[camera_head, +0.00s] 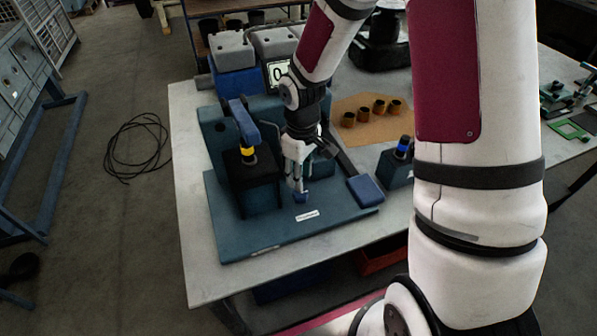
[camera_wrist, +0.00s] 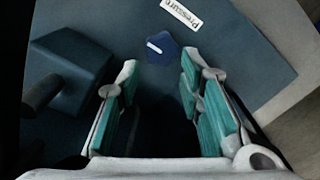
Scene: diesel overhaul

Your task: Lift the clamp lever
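A dark lever bar (camera_head: 343,158) with a blue block-shaped grip (camera_head: 365,190) slopes down to the right of my gripper (camera_head: 297,178); this looks like the clamp lever. In the wrist view a blue block (camera_wrist: 72,72) with a dark bar (camera_wrist: 42,93) at the left looks like the same lever. My gripper (camera_wrist: 159,66) points down with its teal-padded fingers apart and nothing between them. A blue five-sided knob (camera_wrist: 163,47) with a white mark lies just beyond the fingertips, beside a "Pressure" label (camera_wrist: 182,14). The lever's pivot is hidden behind my gripper.
The blue base plate (camera_head: 235,235) sits on a pale table (camera_head: 190,150). A dark block with a yellow-banded post (camera_head: 247,153) and blue arm stands left. A blue-topped part (camera_head: 403,147) stands right. Several brass cups (camera_head: 379,107) stand on a brown mat (camera_head: 362,130) behind.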

